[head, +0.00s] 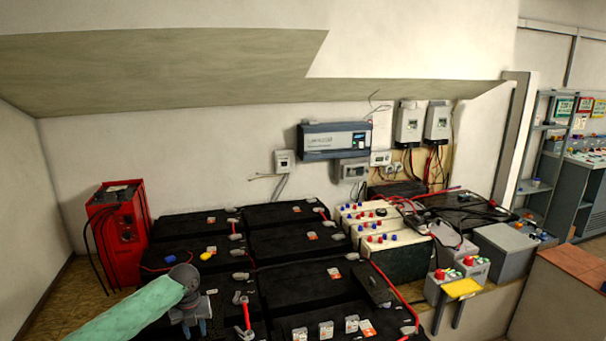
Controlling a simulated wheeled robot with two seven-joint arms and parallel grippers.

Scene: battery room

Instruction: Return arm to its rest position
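My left arm (130,308), in a pale green sleeve, comes in from the lower left. My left gripper (195,325) is at its end, pointing down over the near black batteries. Its fingers are small and dark against the batteries, so I cannot tell whether they are open or shut, or whether they touch anything. No held object can be made out. My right arm and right gripper are not in view.
Black batteries (290,242) with cables fill the middle, close around the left gripper. A red charger unit (120,228) stands at the left. Cream batteries (392,240) and a grey box (506,250) are on the right. Electrical boxes (334,141) hang on the wall.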

